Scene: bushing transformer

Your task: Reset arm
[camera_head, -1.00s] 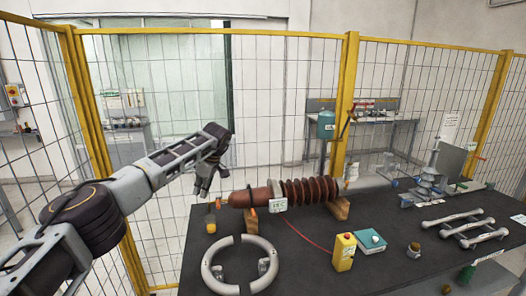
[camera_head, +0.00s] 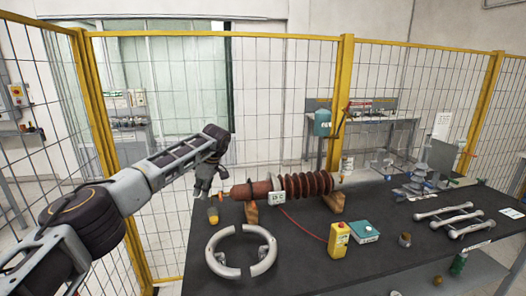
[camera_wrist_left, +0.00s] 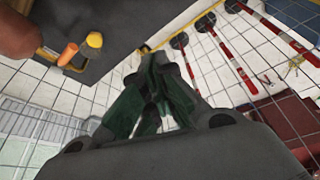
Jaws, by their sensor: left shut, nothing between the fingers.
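My left arm comes in from the left in the head view. Its gripper (camera_head: 203,189) hangs beyond the left end of the brown ribbed bushing (camera_head: 303,186), apart from it. In the left wrist view the gripper's green-grey fingers (camera_wrist_left: 155,62) are drawn together with nothing between them. Below them are floor tiles and the table's edge. My right gripper does not show.
The dark table (camera_head: 310,265) bears the bushing on wooden blocks, a split metal ring (camera_head: 214,256), a yellow box (camera_head: 338,240), a teal box (camera_head: 364,232) and metal bars (camera_head: 461,231). A small orange-yellow piece (camera_head: 212,215) lies near my left gripper. Yellow-framed mesh fencing (camera_head: 343,105) stands behind.

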